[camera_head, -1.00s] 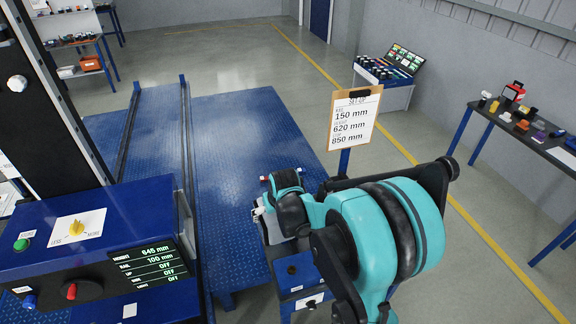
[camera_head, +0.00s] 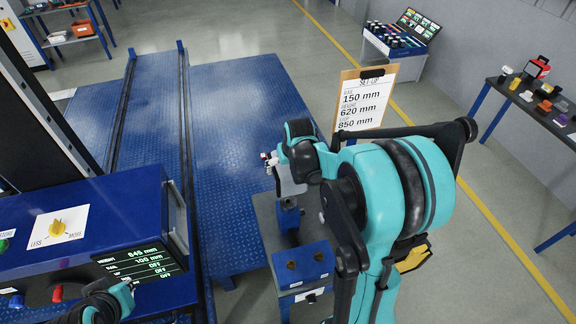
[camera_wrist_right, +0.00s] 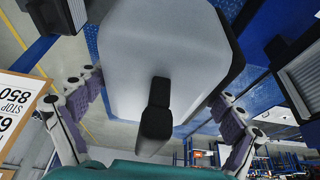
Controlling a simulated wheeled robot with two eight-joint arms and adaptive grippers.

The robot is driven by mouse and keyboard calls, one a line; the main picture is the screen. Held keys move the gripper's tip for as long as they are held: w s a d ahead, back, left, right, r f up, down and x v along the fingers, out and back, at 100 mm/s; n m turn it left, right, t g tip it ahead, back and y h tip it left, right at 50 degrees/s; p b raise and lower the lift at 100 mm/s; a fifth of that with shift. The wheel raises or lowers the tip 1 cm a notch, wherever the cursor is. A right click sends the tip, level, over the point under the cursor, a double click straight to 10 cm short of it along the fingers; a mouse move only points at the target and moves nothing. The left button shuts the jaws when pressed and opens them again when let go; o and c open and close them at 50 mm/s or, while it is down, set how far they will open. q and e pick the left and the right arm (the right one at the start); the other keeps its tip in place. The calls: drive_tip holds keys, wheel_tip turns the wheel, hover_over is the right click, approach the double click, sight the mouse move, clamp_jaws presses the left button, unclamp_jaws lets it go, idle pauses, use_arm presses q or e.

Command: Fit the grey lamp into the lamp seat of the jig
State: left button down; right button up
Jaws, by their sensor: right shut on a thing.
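My right gripper (camera_head: 272,166) is shut on the grey lamp (camera_wrist_right: 165,50). In the right wrist view the lamp is a large pale grey body with rounded corners and a black bar on its near face, between the purple-padded fingers. In the head view only part of the lamp (camera_head: 290,183) shows, beside my wrist and above a grey stand. On the stand are a short blue post (camera_head: 288,216) and, nearer, a blue block (camera_head: 303,268) with two dark round holes. I cannot tell which part is the lamp seat. My left arm shows at lower left; its fingers are out of view.
A blue control cabinet (camera_head: 90,235) with knobs and a lit display stands at left. Blue ramp plates (camera_head: 235,105) lie behind the stand. A set-up board (camera_head: 362,100) reading 150, 620 and 850 mm stands close behind my right arm. A side table (camera_head: 525,103) holds small items.

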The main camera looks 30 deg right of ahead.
drive_tip(key=shift+f, duration=0.2)
drive_tip(key=shift+s+a+f+b, duration=0.1)
drive_tip(key=shift+s+f+b, duration=0.05)
drive_tip(key=shift+f+b, duration=0.8)
wheel_tip(320, 180, down, 2)
drive_tip(key=shift+f+b, duration=0.2)
drive_tip(key=shift+b, duration=0.9)
drive_tip(key=shift+f+b, duration=0.45)
drive_tip(key=shift+f, duration=0.05)
drive_tip(key=shift+f+b, duration=0.15)
drive_tip(key=shift+b, duration=0.15)
